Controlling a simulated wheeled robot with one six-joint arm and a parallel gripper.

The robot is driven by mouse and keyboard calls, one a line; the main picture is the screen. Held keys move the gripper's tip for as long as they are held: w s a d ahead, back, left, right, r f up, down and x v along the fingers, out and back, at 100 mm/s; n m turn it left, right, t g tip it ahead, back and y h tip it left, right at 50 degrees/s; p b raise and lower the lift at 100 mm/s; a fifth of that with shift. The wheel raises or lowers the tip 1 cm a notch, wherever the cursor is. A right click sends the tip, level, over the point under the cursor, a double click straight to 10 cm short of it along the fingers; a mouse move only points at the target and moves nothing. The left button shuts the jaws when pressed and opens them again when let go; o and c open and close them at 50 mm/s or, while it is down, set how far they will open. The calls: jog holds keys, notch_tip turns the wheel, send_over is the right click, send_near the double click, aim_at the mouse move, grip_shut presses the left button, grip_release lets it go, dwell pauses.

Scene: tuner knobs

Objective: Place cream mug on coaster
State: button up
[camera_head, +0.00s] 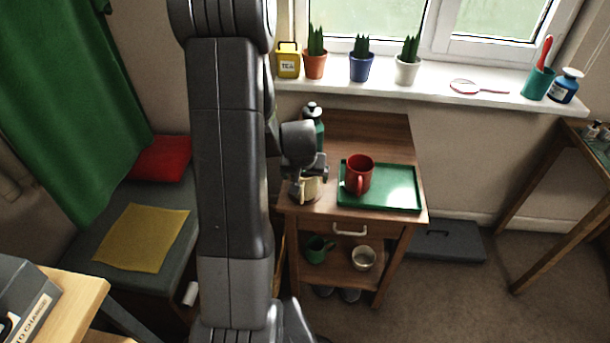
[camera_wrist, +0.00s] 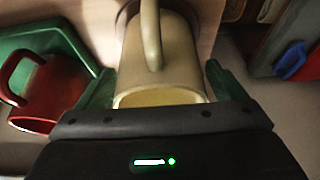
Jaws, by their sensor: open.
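The cream mug (camera_head: 308,190) stands upright on the small wooden cabinet, at its front left. In the wrist view the mug (camera_wrist: 176,58) fills the space between my green fingertips, with its handle toward the top. My gripper (camera_head: 306,175) is open and reaches down around the mug; in the wrist view its fingers (camera_wrist: 158,84) lie on both sides of it. A brownish rounded edge, perhaps the coaster (camera_wrist: 124,17), shows beside the mug's base in the wrist view. In the head view my gripper and the mug hide that spot.
A green tray (camera_head: 402,197) with a red mug (camera_head: 359,173) lies right of the cream mug. A dark green bottle (camera_head: 314,121) stands behind my gripper. Below, the shelf holds a green mug (camera_head: 318,249) and a pale bowl (camera_head: 363,258). Potted plants line the windowsill (camera_head: 430,87).

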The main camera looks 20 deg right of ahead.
jog(key=p+v, duration=0.1)
jog(key=v, duration=1.1)
jog(key=shift+r+p, duration=0.1)
jog(key=shift+p, duration=0.2)
jog(key=b+x, duration=0.2)
jog(key=x, duration=1)
jog(key=shift+f, duration=0.3)
jog(key=shift+r, duration=0.3)
